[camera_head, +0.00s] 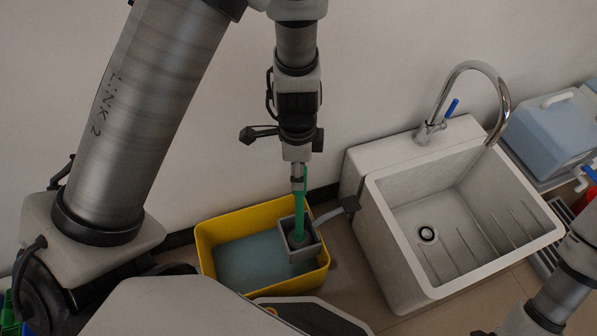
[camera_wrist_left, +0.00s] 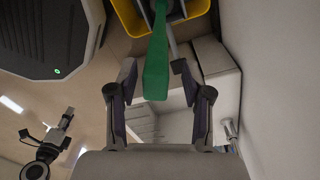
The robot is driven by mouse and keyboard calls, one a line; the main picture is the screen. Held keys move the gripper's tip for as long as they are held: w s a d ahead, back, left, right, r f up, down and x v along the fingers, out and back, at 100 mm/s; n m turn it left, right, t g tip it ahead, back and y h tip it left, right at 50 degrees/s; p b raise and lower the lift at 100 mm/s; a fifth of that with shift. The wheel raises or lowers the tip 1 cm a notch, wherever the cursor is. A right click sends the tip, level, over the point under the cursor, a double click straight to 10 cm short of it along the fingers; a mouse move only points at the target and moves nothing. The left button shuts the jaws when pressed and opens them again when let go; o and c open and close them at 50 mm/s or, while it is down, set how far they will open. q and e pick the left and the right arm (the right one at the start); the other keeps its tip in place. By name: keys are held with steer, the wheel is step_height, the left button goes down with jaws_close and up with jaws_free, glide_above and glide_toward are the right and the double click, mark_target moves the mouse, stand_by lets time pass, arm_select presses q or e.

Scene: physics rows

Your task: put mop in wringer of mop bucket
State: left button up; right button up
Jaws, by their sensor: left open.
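The mop has a green handle (camera_head: 301,205) and stands nearly upright, its lower end inside the grey wringer (camera_head: 304,255) at the right side of the yellow mop bucket (camera_head: 212,262). The mop head is mostly hidden in the wringer. My left gripper (camera_head: 297,178) is above the wringer at the handle's top. In the left wrist view, the green handle (camera_wrist_left: 157,65) lies between its two spread fingers, with a gap on each side. My right arm (camera_head: 565,270) enters at the right; its gripper is not clear.
A white sink (camera_head: 385,245) with a chrome faucet (camera_head: 470,68) stands right of the bucket. A blue-grey jug (camera_head: 548,130) is at the far right. The wall is close behind the bucket. The wringer's lever (camera_head: 335,212) sticks out toward the sink.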

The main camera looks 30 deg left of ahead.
arm_select(q)
step_height(320, 180, up, 9)
steer(key=p, duration=0.3)
steer(key=shift+a+f, duration=0.1)
steer(key=shift+f, duration=0.05)
steer(key=s+a+f+n, duration=0.2)
steer(key=s+f+n, duration=0.4)
steer(key=f, duration=0.5)
steer(key=s+a+f+n, duration=0.2)
steer(key=s+f+n, duration=0.5)
steer(key=f, duration=0.5)
steer(key=s, duration=0.2)
steer(key=shift+s+a, duration=0.25)
steer(key=shift+s, duration=0.05)
arm_select(e)
step_height(320, 180, up, 4)
steer(key=shift+r, duration=0.1)
